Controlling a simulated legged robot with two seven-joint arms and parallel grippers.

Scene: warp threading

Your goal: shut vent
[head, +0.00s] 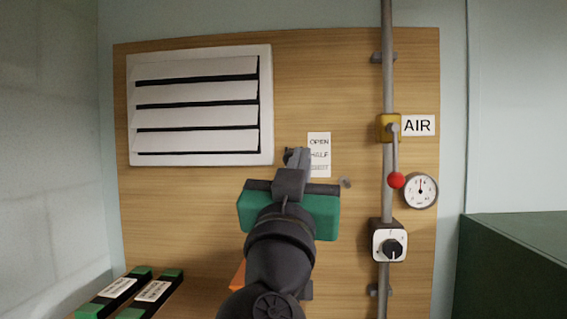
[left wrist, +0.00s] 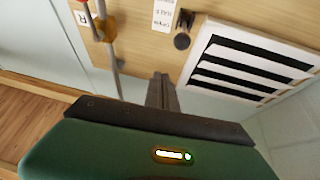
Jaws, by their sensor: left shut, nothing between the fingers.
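The white vent (head: 200,105) is on the wooden panel at the upper left. Dark gaps show between its slats; it also shows in the left wrist view (left wrist: 248,62). A label (head: 319,143) with OPEN, HALF and a bottom word partly covered is right of it. In the left wrist view a dark knob (left wrist: 183,42) stands between label and vent. My left gripper (head: 297,158) is shut and empty in front of the panel, left of the label. In the left wrist view its tips (left wrist: 161,78) appear close to the knob; contact cannot be told.
Right of the label run a grey pipe (head: 387,90), a yellow valve with a red-ended lever (head: 396,180), a gauge (head: 421,190) and a dial switch (head: 390,246). Labelled green-and-black blocks (head: 115,290) lie lower left. A dark green box (head: 515,265) stands at right.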

